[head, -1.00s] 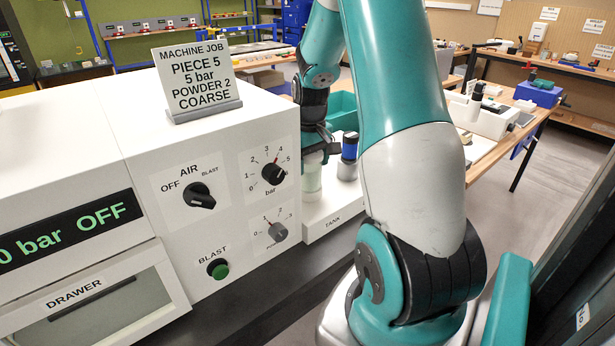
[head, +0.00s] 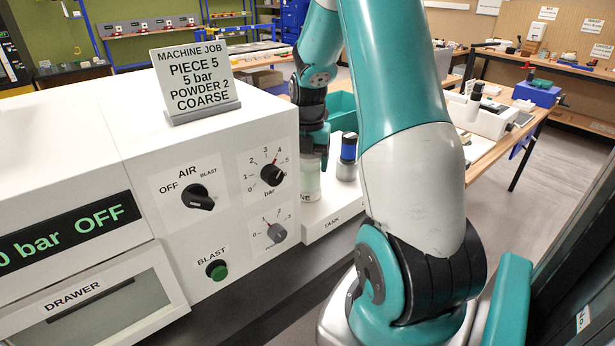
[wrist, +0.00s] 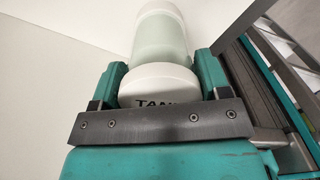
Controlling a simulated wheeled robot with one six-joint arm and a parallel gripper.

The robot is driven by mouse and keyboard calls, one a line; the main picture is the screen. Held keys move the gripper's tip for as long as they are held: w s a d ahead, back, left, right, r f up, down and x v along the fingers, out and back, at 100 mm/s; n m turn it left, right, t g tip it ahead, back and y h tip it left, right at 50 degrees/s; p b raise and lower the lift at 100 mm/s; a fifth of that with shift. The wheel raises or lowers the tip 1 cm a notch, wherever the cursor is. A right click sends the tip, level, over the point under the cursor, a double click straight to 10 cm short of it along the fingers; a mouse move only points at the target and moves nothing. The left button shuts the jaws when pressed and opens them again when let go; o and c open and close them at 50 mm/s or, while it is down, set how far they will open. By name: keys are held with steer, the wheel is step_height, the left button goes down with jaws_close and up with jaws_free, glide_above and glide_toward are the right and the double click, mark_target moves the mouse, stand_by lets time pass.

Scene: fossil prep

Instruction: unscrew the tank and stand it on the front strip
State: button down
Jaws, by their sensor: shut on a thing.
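The tank (head: 310,180) is a pale, translucent cylinder standing upright on the white ledge marked TANK, against the machine's right side. Letters ending in NE show low on it. In the wrist view its pale body (wrist: 160,35) ends in a white round part with partly hidden TANK lettering. My gripper (head: 314,150) is around the tank's upper end from above. In the wrist view the gripper (wrist: 158,85) has one finger on each side of the white part, shut on it. A dark bench strip (head: 245,318) runs along the machine's front.
The machine (head: 140,190) with dials rises at the left. A sign (head: 197,85) stands on top. A teal bin (head: 342,110) is behind.

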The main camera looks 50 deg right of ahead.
steer(key=shift+c, duration=0.5)
jaws_free()
steer(key=shift+r, duration=0.1)
step_height(320, 180, up, 4)
steer(key=p, duration=0.3)
steer(key=shift+f, duration=0.35)
